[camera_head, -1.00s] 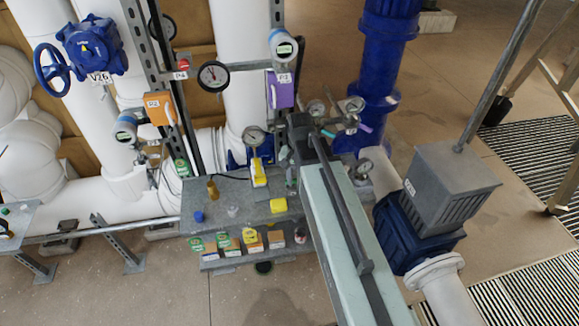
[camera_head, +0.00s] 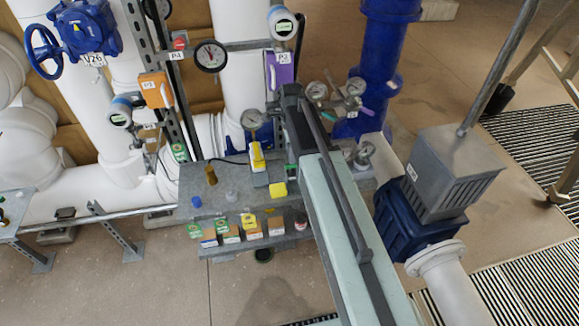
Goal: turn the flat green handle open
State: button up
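Two small flat handles sit by the pressure gauges right of my arm's end: a teal-green one (camera_head: 328,116) and a purple one (camera_head: 366,111). Another small green piece (camera_head: 291,168) shows at the left edge of my arm, mostly covered by it. I cannot tell which green piece is the flat green handle of the task. My arm reaches up the middle of the picture. Its dark end (camera_head: 292,96) is left of the gauges, and the fingers are hidden, so their opening and any contact do not show.
A grey bench (camera_head: 222,178) with bottles and boxes stands left of my arm. A yellow-handled piece (camera_head: 257,157) and a purple box (camera_head: 279,71) are close to the arm's end. A grey-and-blue motor unit (camera_head: 452,175) stands at right. Floor is open at lower left.

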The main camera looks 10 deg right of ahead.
aim_at(291, 168)
notch_tip(291, 168, down, 5)
jog(key=b, duration=0.3)
jog(key=shift+b, duration=0.35)
jog(key=shift+r, duration=0.1)
